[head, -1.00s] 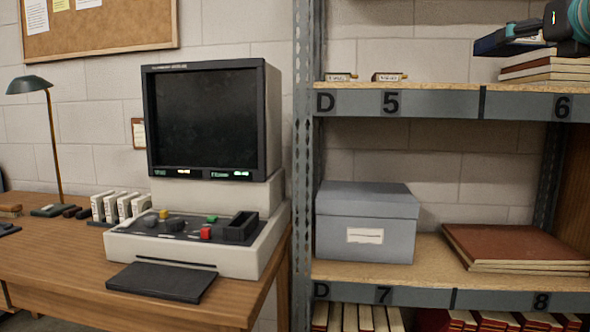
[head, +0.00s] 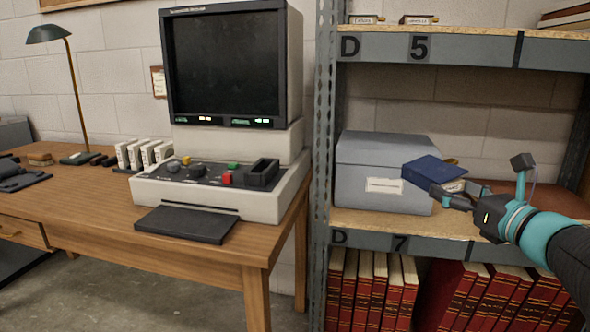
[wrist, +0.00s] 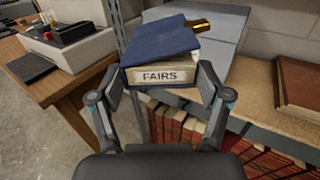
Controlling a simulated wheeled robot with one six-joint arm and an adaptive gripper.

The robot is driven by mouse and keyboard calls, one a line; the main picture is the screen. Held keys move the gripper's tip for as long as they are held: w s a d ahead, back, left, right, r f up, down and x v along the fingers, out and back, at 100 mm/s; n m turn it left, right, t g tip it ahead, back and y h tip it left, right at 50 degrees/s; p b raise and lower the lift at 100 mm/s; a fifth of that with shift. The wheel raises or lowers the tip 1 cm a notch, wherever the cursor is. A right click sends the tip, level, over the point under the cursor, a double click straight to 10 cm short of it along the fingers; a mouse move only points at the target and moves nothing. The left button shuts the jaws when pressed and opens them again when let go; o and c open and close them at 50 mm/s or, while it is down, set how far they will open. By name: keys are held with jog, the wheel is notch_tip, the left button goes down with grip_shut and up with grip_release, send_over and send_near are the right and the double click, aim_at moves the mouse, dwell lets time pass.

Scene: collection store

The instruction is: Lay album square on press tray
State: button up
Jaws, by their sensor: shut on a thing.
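The album is a dark blue volume (head: 434,170) held in the air in front of the grey box on the shelf. In the wrist view the blue album (wrist: 160,42) shows its cream edge with a label reading FAIRS, facing me. My gripper (head: 456,194) is shut on the album; in the wrist view its fingers (wrist: 160,90) stand at either side of the labelled edge. The album looks slightly tilted in the head view. I cannot pick out the press tray for certain; a dark low object (head: 20,180) lies at the desk's left end, cut by the frame.
A grey box (head: 385,170) and a brown-red volume (wrist: 298,82) are on the shelf (head: 350,218). A metal upright (head: 325,120) separates shelf and desk. A microfilm reader (head: 225,190) occupies the desk's right end. The desk's front left (head: 110,195) is clear.

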jog(key=w+a+f+n+g+y, duration=0.2)
jog(key=a+f, duration=0.3)
jog(key=f, duration=1.1)
jog(key=w+a+f+n+g+y, duration=0.2)
jog(key=a+f+n+y, duration=0.1)
jog(key=f, duration=1.3)
jog(key=w+a+f+n+g+y, duration=0.2)
jog(key=a+f, duration=0.4)
jog(key=f, duration=1)
jog(key=shift+w+a+g+y, duration=0.4)
jog(key=shift+w+y, duration=0.2)
jog(key=shift+y, duration=0.5)
jog(key=shift+s+d, duration=0.1)
jog(key=shift+d, duration=0.05)
